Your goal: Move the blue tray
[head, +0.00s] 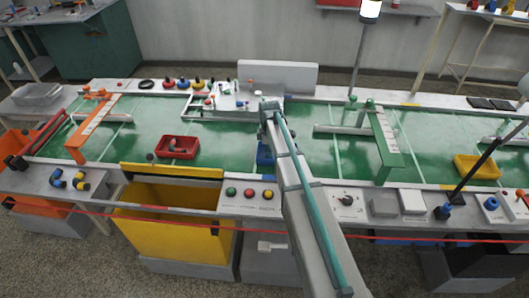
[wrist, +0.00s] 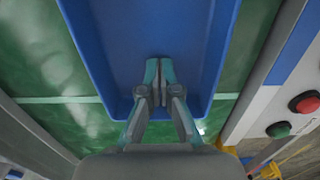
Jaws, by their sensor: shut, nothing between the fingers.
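The blue tray (wrist: 155,30) fills the upper middle of the wrist view, on the green belt surface. In the head view only a small blue part of the tray (head: 264,154) shows, to the left of my arm, which hides the rest. My gripper (wrist: 160,72) is shut and empty. Its fingertips appear over the tray's near end, inside the outline of its rim. I cannot tell whether they touch the tray. In the head view the fingers are hidden by my arm.
A red tray (head: 177,147) with something in it lies left on the green belt (head: 230,145); a yellow tray (head: 477,167) lies right. An orange gate (head: 95,130) and a green gate (head: 385,145) span the belt. Push buttons (head: 249,193) line the near edge. A red line (head: 400,236) runs along the front.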

